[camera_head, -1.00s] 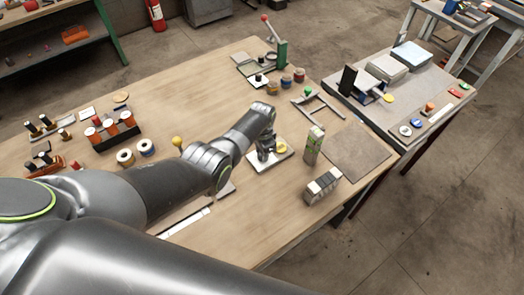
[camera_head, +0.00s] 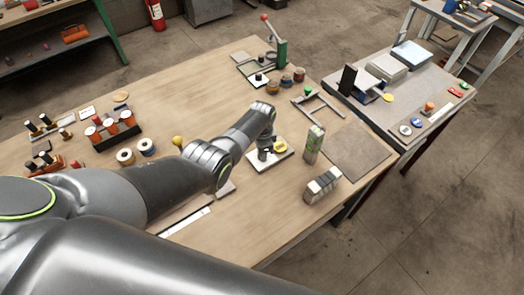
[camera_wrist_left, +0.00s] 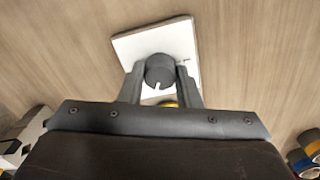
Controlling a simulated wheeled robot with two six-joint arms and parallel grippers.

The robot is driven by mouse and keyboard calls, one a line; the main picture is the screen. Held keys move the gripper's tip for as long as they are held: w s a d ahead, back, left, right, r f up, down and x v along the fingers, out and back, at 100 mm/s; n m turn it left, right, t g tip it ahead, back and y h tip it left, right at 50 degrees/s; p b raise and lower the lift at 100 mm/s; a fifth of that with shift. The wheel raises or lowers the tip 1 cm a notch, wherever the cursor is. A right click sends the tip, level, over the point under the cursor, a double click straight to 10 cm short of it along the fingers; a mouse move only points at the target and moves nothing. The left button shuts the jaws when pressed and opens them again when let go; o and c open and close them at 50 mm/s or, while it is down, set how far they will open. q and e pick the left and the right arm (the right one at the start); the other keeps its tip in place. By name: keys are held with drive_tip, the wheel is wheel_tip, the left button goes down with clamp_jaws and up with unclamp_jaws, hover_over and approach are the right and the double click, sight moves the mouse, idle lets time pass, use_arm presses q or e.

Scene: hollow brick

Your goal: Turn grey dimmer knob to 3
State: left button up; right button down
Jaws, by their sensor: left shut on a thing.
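The grey dimmer knob (camera_wrist_left: 159,68) stands on a white square plate (camera_wrist_left: 131,46) on the wooden table, seen in the left wrist view. A white pointer mark shows on the knob, toward the gripper's palm. My left gripper (camera_wrist_left: 160,75) has one finger on each side of the knob and is shut on it. A yellow part (camera_head: 280,147) sits on the plate beside the gripper. The scale numbers are too small to read. My right gripper is not in view.
A green-and-white box (camera_head: 314,145) and a grey-and-white block (camera_head: 322,185) stand right of the plate. A grey mat (camera_head: 358,150) lies beyond them. Tape rolls (camera_head: 147,147) and a rack of red-topped cylinders (camera_head: 112,128) are at the left.

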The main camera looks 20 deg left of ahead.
use_arm(q)
drive_tip(key=o, duration=1)
drive_tip(key=shift+c, duration=0.2)
drive_tip(key=shift+r, duration=0.1)
drive_tip(key=shift+r+p, duration=0.35)
drive_tip(key=shift+r, duration=0.2)
wheel_tip(320, 180, up, 5)
drive_tip(key=shift+f+p, duration=0.1)
drive_tip(key=shift+p, duration=0.6)
wheel_tip(320, 180, up, 11)
drive_tip(key=b, duration=0.1)
drive_tip(key=shift+r, duration=0.2)
